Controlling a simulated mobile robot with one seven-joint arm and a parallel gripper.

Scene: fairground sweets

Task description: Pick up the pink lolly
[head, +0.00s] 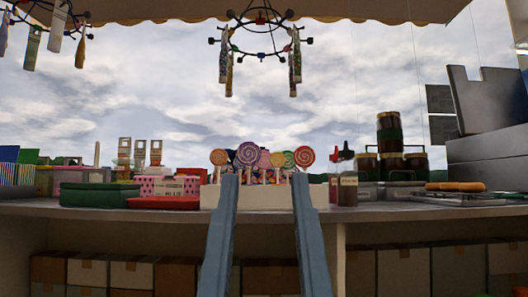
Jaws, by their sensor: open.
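Several swirl lollies stand upright in a pale stand (264,198) at the middle of the counter in the head view. A pink lolly (264,159) is in the middle, partly hidden by its neighbours. A purple lolly (248,153) is to its left and a yellow-green lolly (289,159) to its right. My gripper (264,177) shows as two long blue-grey fingers, open and empty, rising from the bottom edge. The fingertips appear either side of the pink lolly in the picture; the depth between them is unclear.
Left on the counter (345,212) are a green round box (100,195) and a pink dotted box (158,186). Right are a bottle (347,186), stacked jars (390,135) and a tray (465,198). Hanging racks (260,22) are overhead. Cartons (130,275) fill the space below.

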